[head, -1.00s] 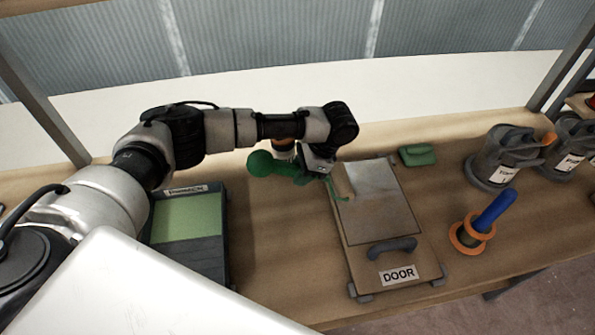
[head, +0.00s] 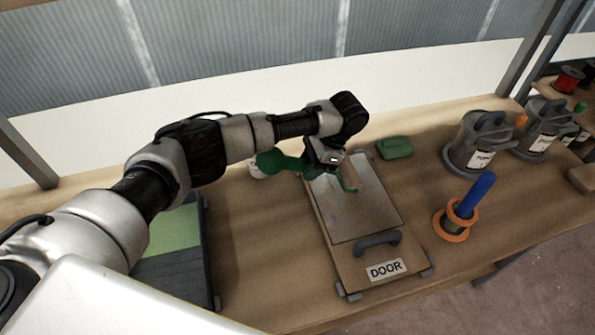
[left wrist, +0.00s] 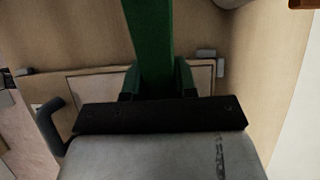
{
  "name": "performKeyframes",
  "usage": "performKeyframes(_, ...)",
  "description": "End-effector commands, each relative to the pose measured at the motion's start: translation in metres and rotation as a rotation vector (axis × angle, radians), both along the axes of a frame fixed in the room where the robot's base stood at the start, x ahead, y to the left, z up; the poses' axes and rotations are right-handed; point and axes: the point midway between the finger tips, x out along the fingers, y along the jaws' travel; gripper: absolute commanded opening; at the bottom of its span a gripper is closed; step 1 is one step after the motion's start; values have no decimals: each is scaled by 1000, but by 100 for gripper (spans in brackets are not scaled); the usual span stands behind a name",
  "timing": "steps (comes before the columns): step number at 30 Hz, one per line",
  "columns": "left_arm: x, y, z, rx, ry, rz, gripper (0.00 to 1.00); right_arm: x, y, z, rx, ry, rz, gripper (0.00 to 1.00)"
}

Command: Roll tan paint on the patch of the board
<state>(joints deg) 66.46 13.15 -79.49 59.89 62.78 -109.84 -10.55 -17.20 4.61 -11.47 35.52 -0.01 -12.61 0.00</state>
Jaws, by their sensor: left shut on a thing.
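The board (head: 332,268), labelled DOOR, lies flat on the bench with a dark handle near its front edge. Its patch (head: 370,215) is a greyish rectangle with faint brownish marks. My left gripper (head: 326,163) is over the board's far left corner, shut on a green tool (head: 280,162). A rounded green end sticks out to the left and a thin green part hangs over the patch. My right gripper is not in view.
A dark tray (head: 170,282) with a light green area lies left of the board, partly behind my arm. A green block (head: 394,147) sits behind the board. A blue-handled thing with orange rings (head: 463,210) and grey cans (head: 478,143) stand to the right.

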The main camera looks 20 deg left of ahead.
Motion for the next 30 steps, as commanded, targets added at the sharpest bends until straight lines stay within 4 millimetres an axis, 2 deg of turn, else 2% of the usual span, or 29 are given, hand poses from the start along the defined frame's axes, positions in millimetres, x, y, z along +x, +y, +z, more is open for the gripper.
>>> performKeyframes(3,6,-9,-3,0,0,0,0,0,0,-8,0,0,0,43)
performKeyframes(14,7,-11,-2,2,1,0,0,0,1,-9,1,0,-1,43)
performKeyframes(24,29,-43,-5,1,-1,0,0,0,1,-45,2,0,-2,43)
performKeyframes(30,34,-50,0,2,2,0,0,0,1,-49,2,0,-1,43)
